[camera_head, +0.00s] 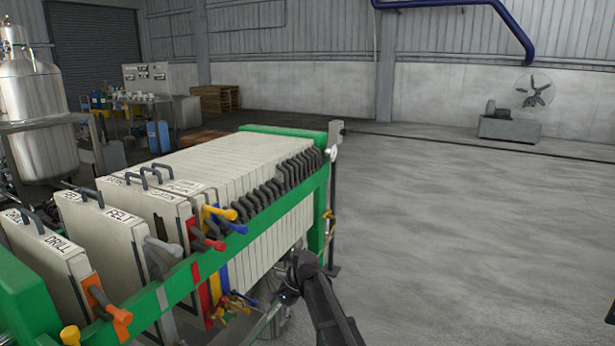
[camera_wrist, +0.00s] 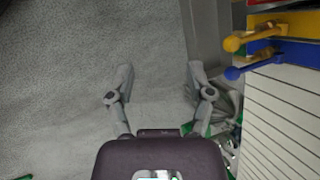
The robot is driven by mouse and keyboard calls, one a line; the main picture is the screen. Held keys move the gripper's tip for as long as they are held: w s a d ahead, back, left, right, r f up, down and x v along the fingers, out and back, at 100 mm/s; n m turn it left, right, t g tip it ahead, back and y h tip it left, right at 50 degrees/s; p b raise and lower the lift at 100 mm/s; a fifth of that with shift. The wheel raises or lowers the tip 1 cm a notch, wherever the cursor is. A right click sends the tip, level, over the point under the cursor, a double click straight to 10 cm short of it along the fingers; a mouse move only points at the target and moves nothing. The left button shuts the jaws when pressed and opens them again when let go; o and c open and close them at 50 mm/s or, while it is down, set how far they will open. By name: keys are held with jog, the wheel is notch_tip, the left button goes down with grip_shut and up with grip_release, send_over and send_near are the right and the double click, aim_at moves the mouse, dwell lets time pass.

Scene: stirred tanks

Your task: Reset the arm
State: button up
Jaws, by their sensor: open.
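My arm (camera_head: 327,308) rises from the bottom of the head view, dark grey, and bends at a joint just in front of the green-framed rack (camera_head: 318,215). The gripper end is small and hard to make out there, low beside the rack's front side. In the wrist view my gripper (camera_wrist: 159,78) has its two grey fingers spread wide apart. Nothing is between them but grey floor. The rack's white plates (camera_wrist: 285,115) and its yellow and blue handles stand to the right of the fingers, apart from them.
The rack holds upright white plates, some labelled, with coloured handles (camera_head: 223,212) sticking out towards my arm. A steel tank (camera_head: 35,105) stands at the left. Open floor (camera_head: 470,240) lies to the right. A fan (camera_head: 534,92) stands far back.

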jog(key=s+d+f+n+t+h, duration=0.1)
jog(key=s+d+n+h, duration=0.25)
jog(key=s+d, duration=0.75)
jog(key=s+d+f+n+t+h, duration=0.15)
jog(key=s+d+n, duration=0.4)
jog(key=d, duration=0.95)
notch_tip(320, 180, up, 23)
jog(key=m+p, duration=0.2)
jog(key=p, duration=2.1)
jog(key=shift+s+r+g+h, duration=0.2)
jog(key=shift+s+g+h, duration=0.1)
jog(key=shift+s+g, duration=0.15)
jog(key=shift+c, duration=0.8)
jog(key=shift+d, duration=0.2)
